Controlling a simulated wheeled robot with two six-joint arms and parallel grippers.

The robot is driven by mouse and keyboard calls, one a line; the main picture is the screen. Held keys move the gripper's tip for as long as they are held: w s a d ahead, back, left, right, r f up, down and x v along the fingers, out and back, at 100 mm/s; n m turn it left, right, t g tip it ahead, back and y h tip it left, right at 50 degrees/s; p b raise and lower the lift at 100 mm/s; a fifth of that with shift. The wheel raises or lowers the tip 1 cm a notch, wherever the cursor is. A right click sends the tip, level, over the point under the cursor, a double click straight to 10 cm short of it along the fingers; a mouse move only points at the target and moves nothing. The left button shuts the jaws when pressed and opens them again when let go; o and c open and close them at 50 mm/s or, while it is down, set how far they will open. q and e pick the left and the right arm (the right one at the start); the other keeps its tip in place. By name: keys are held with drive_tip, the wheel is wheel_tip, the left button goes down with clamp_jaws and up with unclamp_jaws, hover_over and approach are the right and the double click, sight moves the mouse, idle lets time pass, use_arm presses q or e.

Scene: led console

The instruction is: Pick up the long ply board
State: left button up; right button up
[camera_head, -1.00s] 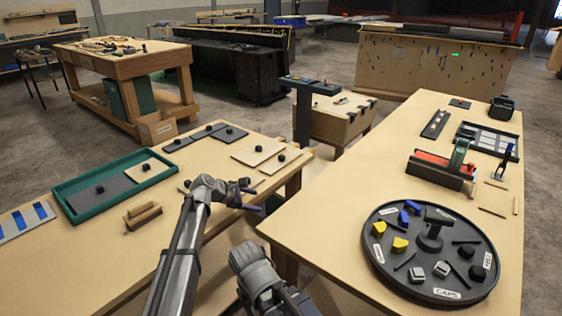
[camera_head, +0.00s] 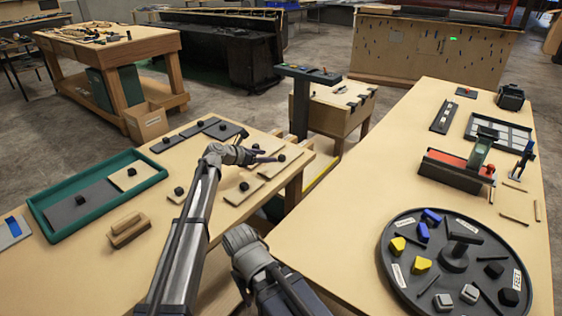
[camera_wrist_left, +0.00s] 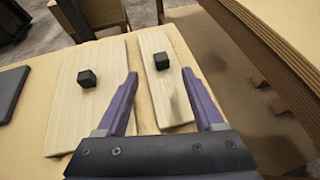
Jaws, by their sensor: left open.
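A long, narrow pale ply board (camera_head: 271,169) with a black cube knob lies near the right edge of the left table. In the left wrist view this ply board (camera_wrist_left: 158,100) lies between the fingers, its knob just beyond the tips. My left gripper (camera_wrist_left: 160,76) has purple fingers, open and empty; whether they touch the board cannot be told. In the head view my left gripper (camera_head: 266,155) is over the board's corner of the table. My right arm shows at the bottom, but its gripper is not in view.
A wider ply board (camera_wrist_left: 92,95) with a knob lies left of it in the wrist view. Another ply board (camera_head: 240,194) lies nearer. A green tray (camera_head: 45,218) and a wooden block (camera_head: 127,229) stand at left. The right table (camera_head: 340,215) holds a round black tray (camera_head: 455,285).

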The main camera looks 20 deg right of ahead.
sight(280, 156)
use_arm(q)
drive_tip(key=shift+b+x, duration=0.35)
drive_tip(key=shift+x, duration=0.8)
drive_tip(key=shift+w, duration=0.1)
drive_tip(key=b+x, duration=0.2)
drive_tip(key=x, duration=0.3)
drive_tip(key=shift+d, duration=0.2)
drive_tip(key=shift+r, duration=0.1)
clamp_jaws()
